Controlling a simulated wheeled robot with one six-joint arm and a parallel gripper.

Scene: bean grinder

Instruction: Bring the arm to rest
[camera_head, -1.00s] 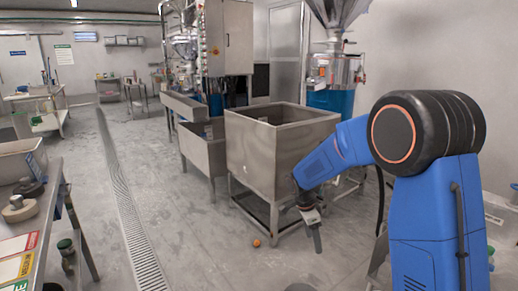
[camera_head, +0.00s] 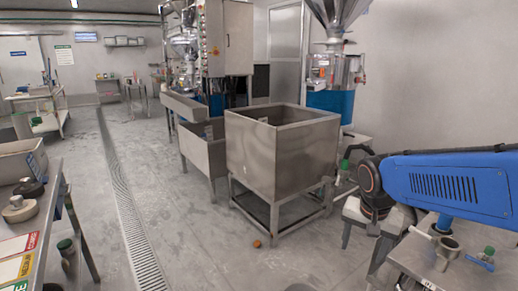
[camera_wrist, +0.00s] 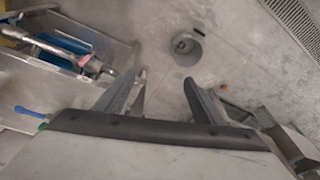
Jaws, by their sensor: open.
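My gripper (camera_wrist: 159,78) shows in the wrist view with its two dark fingers spread apart and nothing between them. Bare grey floor lies beyond the fingertips. In the head view my blue arm is at the right side and reaches out past the right edge. Its dark joint with an orange ring faces left. I cannot make out the gripper in the head view.
A steel bin on legs (camera_head: 275,160) stands left of my arm. A steel bench (camera_head: 425,262) with metal fittings lies below the arm. An orange object (camera_head: 259,244) is on the floor. A round grey object (camera_wrist: 187,47) lies beyond the fingers. Open floor is at centre left.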

